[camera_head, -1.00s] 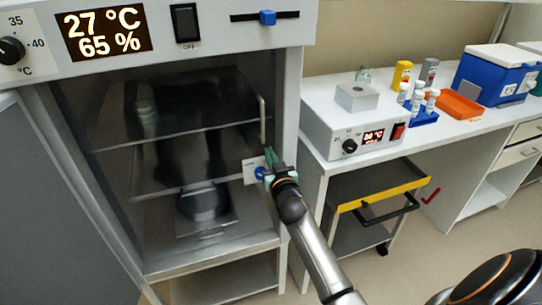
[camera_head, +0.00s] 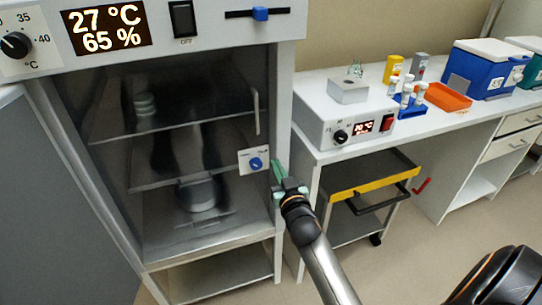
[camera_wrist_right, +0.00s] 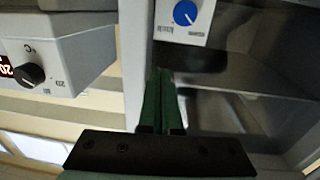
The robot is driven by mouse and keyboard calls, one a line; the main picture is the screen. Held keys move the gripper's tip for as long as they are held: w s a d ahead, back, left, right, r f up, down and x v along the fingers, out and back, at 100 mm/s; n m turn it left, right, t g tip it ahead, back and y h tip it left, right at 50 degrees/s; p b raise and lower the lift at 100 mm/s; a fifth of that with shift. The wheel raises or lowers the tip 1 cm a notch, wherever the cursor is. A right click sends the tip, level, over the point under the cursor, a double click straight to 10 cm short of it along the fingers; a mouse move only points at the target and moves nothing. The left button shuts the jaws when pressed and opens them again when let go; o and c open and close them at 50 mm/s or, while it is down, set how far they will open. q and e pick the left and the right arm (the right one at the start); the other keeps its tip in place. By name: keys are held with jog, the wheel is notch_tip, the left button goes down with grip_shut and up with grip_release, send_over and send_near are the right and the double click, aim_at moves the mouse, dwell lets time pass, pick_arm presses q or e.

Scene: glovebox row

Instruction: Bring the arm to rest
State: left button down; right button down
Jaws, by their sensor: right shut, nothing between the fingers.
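My right gripper (camera_head: 278,172) is shut and empty, with its green fingers together. It is in front of the right edge of the incubator cabinet (camera_head: 286,120), just right of a small white panel with a blue knob (camera_head: 256,163). In the right wrist view the shut fingers (camera_wrist_right: 162,90) point toward the cabinet's edge, and the blue knob (camera_wrist_right: 185,13) is above and to the right of them. I cannot tell whether the fingertips touch the cabinet. My left gripper is not in view.
A heater block with a dial (camera_head: 340,125) stands on the white bench (camera_head: 400,125) to the right. A cart with a yellow edge (camera_head: 375,185) is under the bench. Blue tube rack (camera_head: 408,110), orange tray (camera_head: 447,97) and blue cooler (camera_head: 486,70) stand further along. Open floor is at lower right.

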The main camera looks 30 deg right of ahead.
jog(key=shift+v, duration=1.95)
jog(key=s+a+f+n+g+y+p, duration=0.2)
jog(key=s+a+f+g+y, duration=0.2)
jog(key=s+a+f, duration=0.4)
jog(key=s+a+f+n+g+y+p, duration=0.3)
jog(key=s+a+f, duration=0.6)
jog(key=s, duration=0.5)
jog(key=shift+f+n+g+y, duration=0.3)
jog(key=shift+f+g+y, duration=0.2)
jog(key=shift+g, duration=0.1)
jog(key=c, duration=1.6)
grip_release()
